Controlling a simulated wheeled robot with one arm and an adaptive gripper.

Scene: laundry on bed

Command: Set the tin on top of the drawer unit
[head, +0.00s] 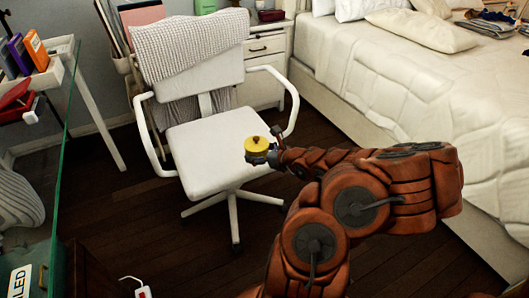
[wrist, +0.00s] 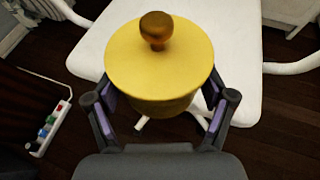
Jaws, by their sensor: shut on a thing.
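The tin is yellow and round, with a knobbed lid, and shows in the head view (head: 257,144) and large in the wrist view (wrist: 160,65). My gripper (head: 262,158) is shut on the tin and holds it upright, in front of the white chair's seat in the picture. In the wrist view its two fingers (wrist: 160,108) press the tin from both sides. A white drawer unit (head: 265,72) stands at the back between the chair and the bed. Part of its front is hidden by the chair.
The white office chair (head: 200,155) stands between my gripper and the drawer unit, a knitted throw (head: 190,45) on its backrest. The bed (head: 400,85) fills the right. A glass-edged desk (head: 62,150) is at left. Small items, including a green box (head: 270,15), sit on the drawer unit.

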